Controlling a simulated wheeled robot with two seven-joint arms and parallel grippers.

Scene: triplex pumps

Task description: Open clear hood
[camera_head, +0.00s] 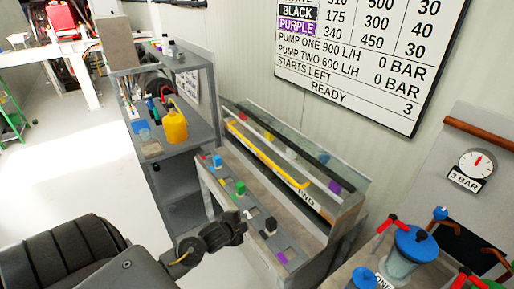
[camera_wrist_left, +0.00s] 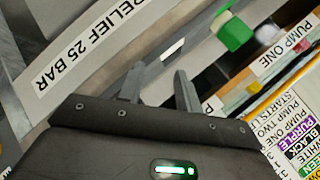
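The clear hood (camera_head: 300,139) is a long see-through cover on the bench against the wall, and coloured pieces show through it. A yellow bar handle (camera_head: 266,153) runs along its front side. The hood looks down over the pieces, though its edges are hard to make out. My left gripper (camera_head: 242,222) is in front of the bench, below and to the left of the bar's right end, apart from it. In the left wrist view its two fingers (camera_wrist_left: 160,74) are spread with nothing between them. My right gripper is out of view.
A front ledge (camera_head: 256,212) carries blue, green, black and purple pieces close to my left gripper; a green one (camera_wrist_left: 235,34) shows in the left wrist view. A shelf with a yellow jug (camera_head: 175,126) stands left. Blue-lidded pump parts (camera_head: 416,242) stand right.

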